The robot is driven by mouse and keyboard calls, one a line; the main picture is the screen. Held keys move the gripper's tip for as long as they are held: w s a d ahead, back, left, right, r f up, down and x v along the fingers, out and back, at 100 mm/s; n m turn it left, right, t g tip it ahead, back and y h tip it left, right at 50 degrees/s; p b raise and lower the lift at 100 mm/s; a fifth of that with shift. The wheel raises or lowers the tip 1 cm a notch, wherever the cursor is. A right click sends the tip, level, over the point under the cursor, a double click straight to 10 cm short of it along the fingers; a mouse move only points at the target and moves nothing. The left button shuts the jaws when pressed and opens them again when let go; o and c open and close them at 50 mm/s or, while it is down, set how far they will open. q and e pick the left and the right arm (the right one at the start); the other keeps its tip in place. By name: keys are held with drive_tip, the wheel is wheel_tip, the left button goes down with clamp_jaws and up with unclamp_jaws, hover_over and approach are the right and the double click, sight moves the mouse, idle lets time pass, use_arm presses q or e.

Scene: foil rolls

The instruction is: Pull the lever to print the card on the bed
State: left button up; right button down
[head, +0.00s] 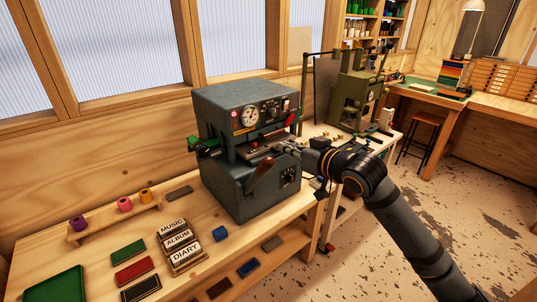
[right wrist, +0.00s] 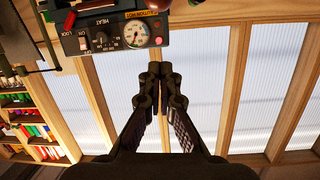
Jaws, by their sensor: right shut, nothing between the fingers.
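The grey foil press (head: 228,108) stands on the wooden bench, with a dial and knobs on its upper front. A lever with a dark red-brown grip (head: 265,171) slants across the front of the press. Its bed (head: 256,153) is in the gap between upper and lower housings; I cannot make out the card clearly. My right gripper (head: 282,147) is at the right front of the press, close above and right of the lever grip. In the right wrist view the right gripper (right wrist: 160,70) has its fingertips together, with nothing between them. My left gripper is out of view.
A green foil roll (head: 206,146) sits at the press's left side. Word blocks (head: 178,241), coloured cards (head: 136,271), a green tray (head: 55,286) and a spool rack (head: 112,219) lie on the bench at left. Another green machine (head: 352,99) stands behind my right arm.

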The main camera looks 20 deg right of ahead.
drive_tip(key=shift+w, duration=0.15)
drive_tip(key=p, duration=0.4)
hover_over(270, 158)
drive_tip(key=w, duration=0.2)
drive_tip(key=shift+s+a+f, duration=0.15)
drive_tip(key=shift+f, duration=0.7)
drive_tip(key=f, duration=0.1)
drive_tip(key=s+f+p, duration=0.1)
drive_tip(key=f, duration=0.1)
drive_tip(key=shift+s+f, duration=0.1)
drive_tip(key=shift+s, duration=0.1)
drive_tip(key=shift+s+f, duration=0.3)
drive_tip(key=shift+s, duration=0.05)
drive_tip(key=shift+w, duration=0.1)
drive_tip(key=shift+f, duration=0.1)
